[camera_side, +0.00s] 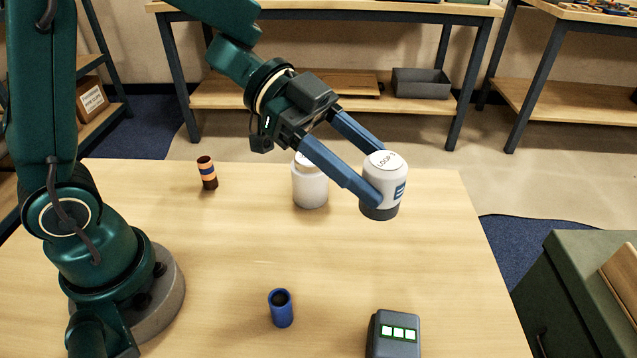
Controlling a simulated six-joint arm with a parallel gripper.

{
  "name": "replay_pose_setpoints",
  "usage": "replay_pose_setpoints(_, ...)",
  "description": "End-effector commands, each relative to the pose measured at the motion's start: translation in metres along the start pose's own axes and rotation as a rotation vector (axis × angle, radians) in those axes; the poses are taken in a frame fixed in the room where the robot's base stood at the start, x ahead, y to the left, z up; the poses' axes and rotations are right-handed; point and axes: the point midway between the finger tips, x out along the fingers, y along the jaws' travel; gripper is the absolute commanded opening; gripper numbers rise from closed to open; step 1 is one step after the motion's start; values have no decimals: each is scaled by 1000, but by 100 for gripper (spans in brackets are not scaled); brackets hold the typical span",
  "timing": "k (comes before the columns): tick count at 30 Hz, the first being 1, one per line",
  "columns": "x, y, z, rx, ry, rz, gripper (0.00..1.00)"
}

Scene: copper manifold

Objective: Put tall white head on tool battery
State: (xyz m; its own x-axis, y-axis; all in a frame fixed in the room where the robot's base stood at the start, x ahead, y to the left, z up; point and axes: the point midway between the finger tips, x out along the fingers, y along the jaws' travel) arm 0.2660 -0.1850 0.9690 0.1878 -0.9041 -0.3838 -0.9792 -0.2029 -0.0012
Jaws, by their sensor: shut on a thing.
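My gripper (374,177) is shut on a white head (384,184), a cylinder with a dark grey base, lettering on its top and a blue mark on its side. It is held roughly upright; the gap beneath it is hard to judge. The tool battery (393,338), a dark grey block with three lit green-edged squares, stands at the bottom of the side view, nearer the camera than my gripper. Its lower part is cut off by the frame. A second white cylinder (310,188) stands on the table behind my gripper's near finger, which partly hides it.
A brown cylinder with blue and tan bands (207,173) stands at the back left of the wooden table (180,240). A hollow blue cylinder (281,308) stands near the front. The table between the held head and the battery is clear. A green cabinet (575,290) is at the right.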

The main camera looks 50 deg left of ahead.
Motion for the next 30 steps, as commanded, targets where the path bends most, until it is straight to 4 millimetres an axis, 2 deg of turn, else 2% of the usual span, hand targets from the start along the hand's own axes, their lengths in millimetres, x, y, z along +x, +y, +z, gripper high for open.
replay_pose_setpoints(4,-16,6,0,37,0,86,0)
replay_pose_setpoints(8,-18,6,-1,42,1,107,0)
replay_pose_setpoints(11,-5,14,1,38,2,107,0)
replay_pose_setpoints(22,74,56,20,36,-2,108,0)
replay_pose_setpoints(25,87,63,22,37,0,105,0)
replay_pose_setpoints(30,96,66,26,38,-1,100,0)
